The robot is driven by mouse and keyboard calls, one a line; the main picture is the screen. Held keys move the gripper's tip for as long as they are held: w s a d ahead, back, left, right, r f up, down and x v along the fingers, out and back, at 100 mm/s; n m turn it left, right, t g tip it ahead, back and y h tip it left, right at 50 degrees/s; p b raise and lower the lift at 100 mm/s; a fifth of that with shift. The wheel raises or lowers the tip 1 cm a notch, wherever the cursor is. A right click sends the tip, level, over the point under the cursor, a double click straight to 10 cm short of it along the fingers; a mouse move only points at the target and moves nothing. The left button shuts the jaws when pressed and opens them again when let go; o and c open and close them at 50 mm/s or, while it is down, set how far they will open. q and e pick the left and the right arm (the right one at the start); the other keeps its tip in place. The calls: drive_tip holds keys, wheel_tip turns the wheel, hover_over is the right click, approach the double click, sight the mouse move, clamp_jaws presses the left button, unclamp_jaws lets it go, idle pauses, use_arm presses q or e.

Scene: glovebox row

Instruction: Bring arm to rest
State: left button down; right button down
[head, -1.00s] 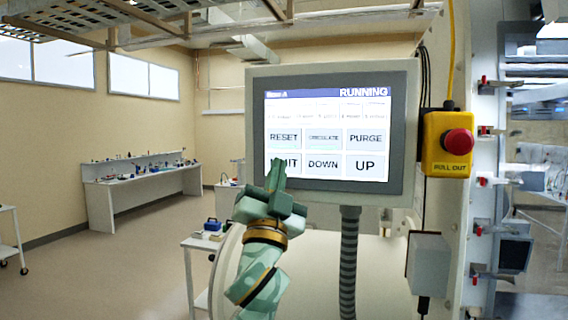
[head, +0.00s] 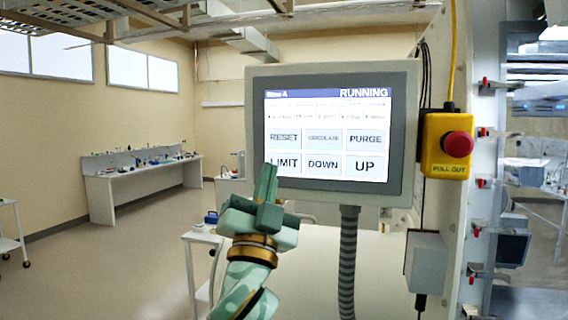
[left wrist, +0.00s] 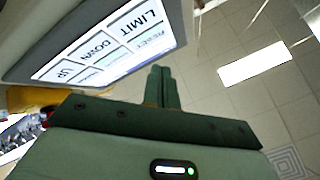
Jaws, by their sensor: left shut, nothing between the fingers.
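My left gripper (head: 267,184) is green and shut, with nothing between its fingers. The panel reads RUNNING and has RESET, PURGE, LIMIT, DOWN and UP buttons. In the left wrist view the closed fingers (left wrist: 161,88) stand beside the panel's screen (left wrist: 110,50), seemingly apart from it. My right gripper is not in view.
A yellow box with a red push button (head: 458,144) hangs right of the panel. A ribbed conduit (head: 348,265) runs down below the panel. A white cart (head: 203,238) stands behind my left arm.

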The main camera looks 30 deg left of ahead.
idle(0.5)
use_arm(q)
wheel_tip(320, 180, down, 29)
drive_tip(key=s+a+m+g+h, duration=0.2)
drive_tip(key=g+h, duration=0.1)
drive_tip(key=g, duration=0.7)
drive_tip(key=s+f+m+g+h, duration=0.15)
drive_tip(key=s+f+g, duration=0.75)
drive_tip(key=s+f, duration=0.9)
drive_tip(key=d+f+g+h+b, duration=0.3)
drive_tip(key=f+b, duration=0.5)
drive_tip(key=f, duration=2.1)
drive_tip(key=s+d+f+n+g+b, duration=0.1)
drive_tip(key=s+f+b, duration=0.3)
drive_tip(key=f, duration=0.6)
drive_tip(key=s+d+f+b, duration=0.2)
drive_tip(key=s+f, duration=0.3)
drive_tip(key=f, duration=0.6)
drive_tip(key=s+a+f+n+g+h+b, duration=0.1)
drive_tip(key=s+f+b, duration=0.3)
drive_tip(key=s+f, duration=0.7)
drive_tip(key=s+n, duration=0.1)
drive_tip(key=s, duration=0.1)
drive_tip(key=shift+s+f+g+b, duration=0.35)
drive_tip(key=shift+g+b, duration=0.05)
